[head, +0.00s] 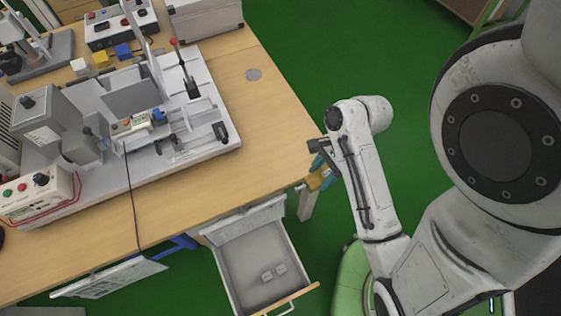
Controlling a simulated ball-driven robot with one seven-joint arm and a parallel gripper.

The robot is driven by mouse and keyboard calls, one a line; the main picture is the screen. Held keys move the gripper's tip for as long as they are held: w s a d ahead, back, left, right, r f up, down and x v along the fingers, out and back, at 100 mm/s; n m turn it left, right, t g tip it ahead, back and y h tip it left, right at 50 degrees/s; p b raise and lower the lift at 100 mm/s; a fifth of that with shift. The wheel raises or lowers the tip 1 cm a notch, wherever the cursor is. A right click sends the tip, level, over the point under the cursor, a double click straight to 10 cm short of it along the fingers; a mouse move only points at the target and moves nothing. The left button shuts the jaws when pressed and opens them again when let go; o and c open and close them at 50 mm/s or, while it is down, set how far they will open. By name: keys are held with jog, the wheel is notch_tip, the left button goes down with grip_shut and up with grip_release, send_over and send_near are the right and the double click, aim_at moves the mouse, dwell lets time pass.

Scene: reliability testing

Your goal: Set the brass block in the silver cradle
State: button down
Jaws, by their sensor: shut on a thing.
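My gripper (320,163) is at the end of my white arm, just off the right front corner of the wooden table. Its teal fingers are partly hidden by the wrist. A small orange-yellow piece, which looks like the brass block (315,182), shows just below the fingers; my gripper appears shut on it. The silver cradle cannot be picked out with certainty. Silver-grey metal fixtures (188,142) stand on the pale base plate of the test rig, left of my gripper.
An open drawer (235,279) juts out below the table front, with two small grey blocks (273,272) inside. The rig (222,155) fills much of the table, with a tall lever and a hanging cable. The tabletop right of the rig (272,120) is mostly bare.

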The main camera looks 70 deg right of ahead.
jog(key=shift+w+d+r+m, duration=0.15)
jog(key=shift+d+r+m, duration=0.1)
jog(key=shift+m, duration=0.05)
jog(key=shift+w+d+f, duration=0.1)
jog(key=shift+w+d, duration=0.15)
jog(key=w+d+f, duration=0.8)
jog(key=shift+w+d+f+p, duration=0.2)
jog(key=shift+w+d+p, duration=0.1)
jog(key=shift+w+p, duration=0.05)
jog(key=shift+w+d+f, duration=0.35)
jog(key=shift+w+f, duration=0.05)
jog(key=shift+f, duration=1.8)
jog(key=shift+f, duration=0.1)
jog(key=c, duration=0.5)
grip_release()
